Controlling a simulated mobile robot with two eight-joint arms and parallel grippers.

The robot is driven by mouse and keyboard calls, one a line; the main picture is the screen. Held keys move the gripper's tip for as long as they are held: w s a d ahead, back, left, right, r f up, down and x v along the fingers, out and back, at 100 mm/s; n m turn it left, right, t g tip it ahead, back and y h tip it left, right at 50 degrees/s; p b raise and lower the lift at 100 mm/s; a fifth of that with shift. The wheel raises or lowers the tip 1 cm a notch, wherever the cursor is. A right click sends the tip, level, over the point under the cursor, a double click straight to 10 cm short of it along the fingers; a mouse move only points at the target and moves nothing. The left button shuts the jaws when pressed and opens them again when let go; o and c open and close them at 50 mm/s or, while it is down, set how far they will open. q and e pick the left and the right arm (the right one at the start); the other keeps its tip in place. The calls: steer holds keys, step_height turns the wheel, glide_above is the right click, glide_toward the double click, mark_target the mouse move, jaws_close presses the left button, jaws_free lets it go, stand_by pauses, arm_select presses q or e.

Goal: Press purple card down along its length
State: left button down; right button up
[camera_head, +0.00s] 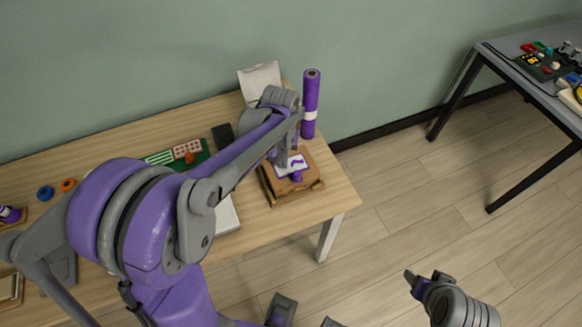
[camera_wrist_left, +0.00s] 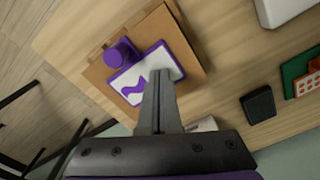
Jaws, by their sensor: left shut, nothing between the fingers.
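The card, white with a purple border and a purple squiggle, lies on a brown cardboard piece. It shows in the head view (camera_head: 284,170) and in the left wrist view (camera_wrist_left: 132,90). A purple knob-like piece (camera_wrist_left: 122,54) stands at the card's edge. My left gripper (camera_wrist_left: 165,75) is shut and empty, with its tips over or on one end of the card; I cannot tell if they touch. In the head view my left gripper (camera_head: 282,158) points down and hides part of the card. Part of my right arm shows low at the right, with its jaw state unclear.
The brown cardboard piece (camera_head: 305,188) sits near the table's right end. A tall purple roll (camera_head: 311,88) stands behind it. A black block (camera_head: 223,137), a green board (camera_head: 160,157) and a white box (camera_head: 228,217) lie to the left. Another table (camera_head: 505,52) stands far right.

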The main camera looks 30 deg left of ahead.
stand_by(0.6)
arm_select(q)
steer(key=shift+r+p, duration=1.45)
steer(key=shift+r, duration=1.05)
steer(key=shift+d, duration=0.1)
